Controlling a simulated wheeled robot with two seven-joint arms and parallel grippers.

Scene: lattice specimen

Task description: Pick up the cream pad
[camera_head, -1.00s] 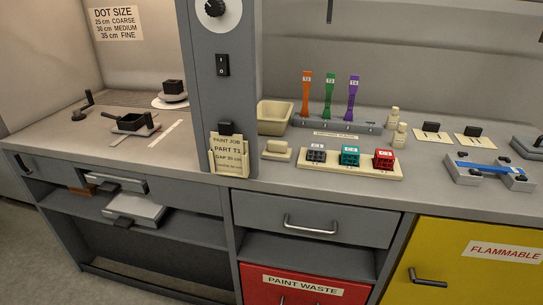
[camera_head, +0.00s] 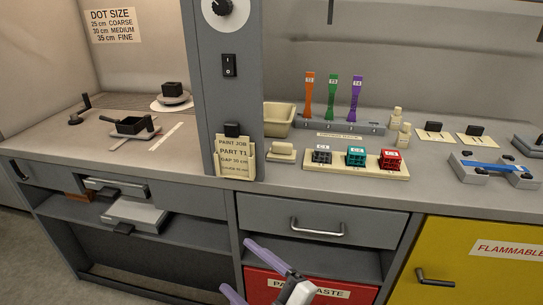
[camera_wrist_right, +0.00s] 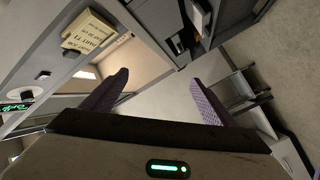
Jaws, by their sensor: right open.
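The cream pad (camera_head: 281,152) appears to be the small cream block with a raised top on the counter, just right of the grey post and in front of the cream tub. I cannot make it out in the right wrist view. My right gripper (camera_head: 237,266) has come in at the bottom of the head view, its purple fingers apart and empty. It is in front of the cabinet, well below the counter top and the pad. The fingers also show spread in the right wrist view (camera_wrist_right: 158,78), with nothing between them. My left gripper is not in view.
A cream tub (camera_head: 279,119) stands behind the pad, and a cream tray (camera_head: 338,168) with grey, teal and red blocks to its right. A paint job card (camera_head: 234,156) leans at the post (camera_head: 229,90). The counter edge and drawer handle (camera_head: 317,230) are near my gripper.

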